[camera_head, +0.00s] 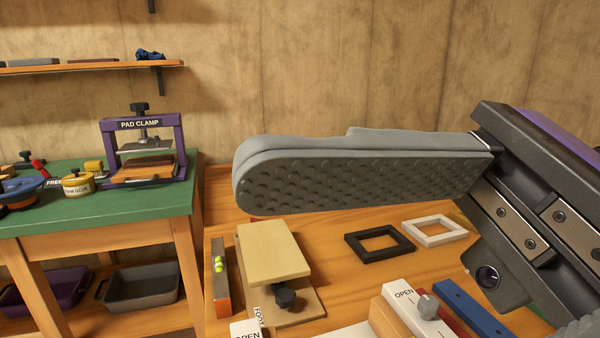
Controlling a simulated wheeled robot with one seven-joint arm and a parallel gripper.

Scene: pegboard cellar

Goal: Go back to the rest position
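My gripper (365,180) reaches in from the right edge, high above the wooden bench. Its black and purple body is cut off at the right. One long grey finger points left, with its dimpled inner pad bare and facing the camera. A little grey shows at the bottom right corner, which looks like part of the other finger, mostly out of frame. The fingers look well apart, and nothing is seen held on the visible pad.
Below on the bench (335,285) are a wooden block stand (273,254), a black frame (379,243), a white frame (434,230) and a box marked OPEN (408,300). A green table (120,205) at left bears a purple pad clamp (108,143). Air left of the finger is clear.

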